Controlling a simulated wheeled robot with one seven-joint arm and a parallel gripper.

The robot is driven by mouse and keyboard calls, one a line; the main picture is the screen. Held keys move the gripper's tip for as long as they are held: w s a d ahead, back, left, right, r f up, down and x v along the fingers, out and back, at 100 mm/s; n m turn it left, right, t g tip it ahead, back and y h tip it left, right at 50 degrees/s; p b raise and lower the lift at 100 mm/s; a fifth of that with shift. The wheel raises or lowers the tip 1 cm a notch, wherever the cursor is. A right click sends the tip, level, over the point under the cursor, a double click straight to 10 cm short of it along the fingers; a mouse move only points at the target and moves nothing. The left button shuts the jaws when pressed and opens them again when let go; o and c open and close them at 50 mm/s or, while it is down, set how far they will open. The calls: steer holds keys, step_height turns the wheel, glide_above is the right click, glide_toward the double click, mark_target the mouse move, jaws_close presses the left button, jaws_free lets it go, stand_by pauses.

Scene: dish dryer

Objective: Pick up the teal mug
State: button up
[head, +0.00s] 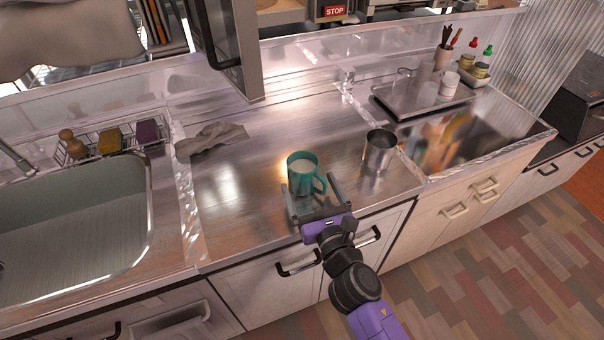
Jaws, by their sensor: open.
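The teal mug (300,181) stands upright on the metal counter, with its handle toward the right. Its inside looks pale. My gripper (310,190) is open at the mug, coming from the front edge of the counter. One finger shows left of the mug and the other right of it, near the handle. I cannot tell whether either finger touches the mug.
A metal cup (379,152) stands to the right of the mug. A crumpled grey cloth (211,138) lies at the back left. A sink (75,235) is at the left, and a tray (405,100) at the back right. The counter behind the mug is clear.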

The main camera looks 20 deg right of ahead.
mark_target(298, 160)
steer(key=w, duration=0.5)
steer(key=shift+d+r, duration=0.1)
steer(key=shift+r, duration=0.1)
steer(key=shift+c, duration=0.2)
steer(key=c, duration=1.8)
jaws_close()
steer(key=shift+r+p, duration=0.25)
steer(key=shift+p, duration=0.05)
